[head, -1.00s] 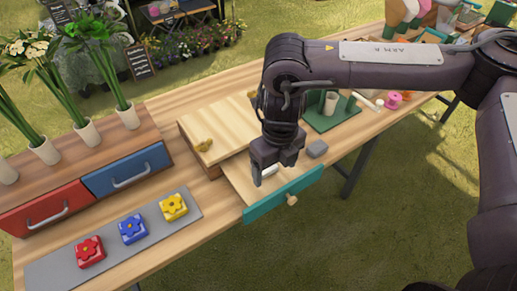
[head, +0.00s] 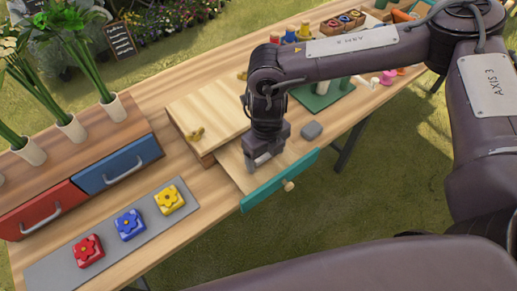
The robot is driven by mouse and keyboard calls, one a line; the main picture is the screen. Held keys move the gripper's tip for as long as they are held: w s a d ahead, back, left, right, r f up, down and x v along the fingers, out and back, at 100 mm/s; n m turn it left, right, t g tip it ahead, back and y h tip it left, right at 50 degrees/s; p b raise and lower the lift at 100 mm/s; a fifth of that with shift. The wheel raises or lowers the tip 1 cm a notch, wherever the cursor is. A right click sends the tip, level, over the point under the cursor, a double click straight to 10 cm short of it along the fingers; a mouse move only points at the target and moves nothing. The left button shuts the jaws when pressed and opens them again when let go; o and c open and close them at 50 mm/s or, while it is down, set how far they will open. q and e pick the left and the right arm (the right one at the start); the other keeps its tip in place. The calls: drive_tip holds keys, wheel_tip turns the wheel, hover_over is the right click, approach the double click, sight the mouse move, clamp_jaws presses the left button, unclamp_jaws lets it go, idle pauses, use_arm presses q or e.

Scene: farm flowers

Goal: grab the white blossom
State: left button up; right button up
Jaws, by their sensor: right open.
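My right gripper (head: 263,162) points down into the open drawer with the teal front (head: 280,181). Its jaws are open. A small white piece (head: 262,158) shows at its fingertips, mostly hidden by the fingers; I cannot tell whether it is a blossom or whether the fingers touch it. Pale flowers (head: 6,42) on green stems stand in a vase at the upper left edge, partly cut off. My left gripper is not in view.
A grey block (head: 312,130) lies just right of my right gripper. A wooden box top (head: 208,112) is to the left. Red (head: 89,251), blue (head: 130,225) and yellow (head: 170,199) flower blocks sit on a grey mat (head: 60,270). Red and blue drawers stand at left.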

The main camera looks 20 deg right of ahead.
drive_tip(key=c, duration=1.1)
drive_tip(key=shift+o, duration=0.2)
drive_tip(key=shift+r, duration=0.1)
